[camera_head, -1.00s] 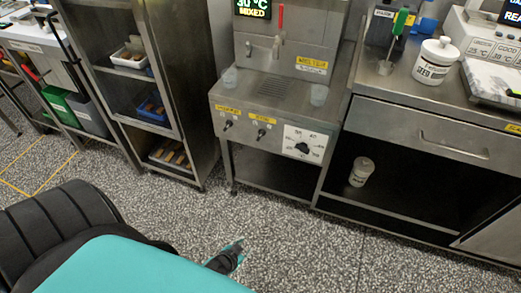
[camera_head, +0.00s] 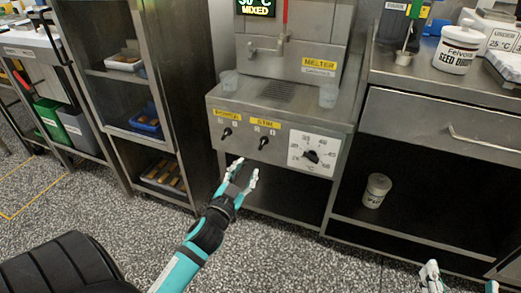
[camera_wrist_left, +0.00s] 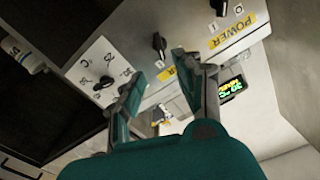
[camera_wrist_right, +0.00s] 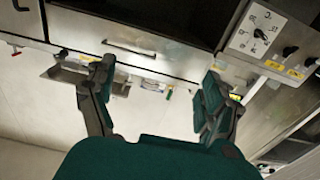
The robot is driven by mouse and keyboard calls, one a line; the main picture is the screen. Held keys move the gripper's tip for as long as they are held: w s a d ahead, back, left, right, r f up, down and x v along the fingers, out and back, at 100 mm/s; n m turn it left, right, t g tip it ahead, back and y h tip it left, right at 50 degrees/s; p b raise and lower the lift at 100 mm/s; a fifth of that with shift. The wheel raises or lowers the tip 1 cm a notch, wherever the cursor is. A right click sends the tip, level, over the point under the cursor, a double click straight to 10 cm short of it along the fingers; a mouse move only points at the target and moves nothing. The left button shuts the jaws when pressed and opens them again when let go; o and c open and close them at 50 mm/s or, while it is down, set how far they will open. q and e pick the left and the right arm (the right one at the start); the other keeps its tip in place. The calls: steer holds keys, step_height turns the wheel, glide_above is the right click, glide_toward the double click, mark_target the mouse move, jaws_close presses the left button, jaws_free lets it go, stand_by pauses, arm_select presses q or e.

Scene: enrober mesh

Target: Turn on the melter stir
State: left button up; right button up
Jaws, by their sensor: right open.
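The melter (camera_head: 298,65) is a steel machine with a yellow MELTER label. Its front panel has a black POWER switch (camera_head: 226,134), a black STIR switch (camera_head: 263,143) and a white dial plate with a black knob (camera_head: 311,156). My left gripper (camera_head: 246,168) is open and empty, just below and in front of the STIR switch, apart from it. In the left wrist view the STIR switch (camera_wrist_left: 159,42) shows just past the gap between the open fingers (camera_wrist_left: 158,68). My right gripper (camera_head: 462,278) is open and empty at the lower right, far from the panel.
A steel counter (camera_head: 440,85) with a drawer stands to the right, holding a white seed tub (camera_head: 456,50). Another white tub (camera_head: 376,190) is on its lower shelf. A tray rack (camera_head: 185,90) stands left of the melter. The floor in front is clear.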

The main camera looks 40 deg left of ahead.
mark_target(262, 145)
arm_select(q)
steer(key=b+x, duration=0.2)
steer(key=x, duration=0.9)
steer(key=shift+w, duration=0.45)
arm_select(e)
step_height(262, 145, up, 9)
steer(key=s+t+y, duration=0.2)
steer(key=t, duration=0.4)
steer(key=shift+s+a+r, duration=0.15)
steer(key=shift+s+a, duration=0.15)
steer(key=shift+a, duration=0.05)
arm_select(q)
steer(key=shift+c, duration=0.2)
jaws_close()
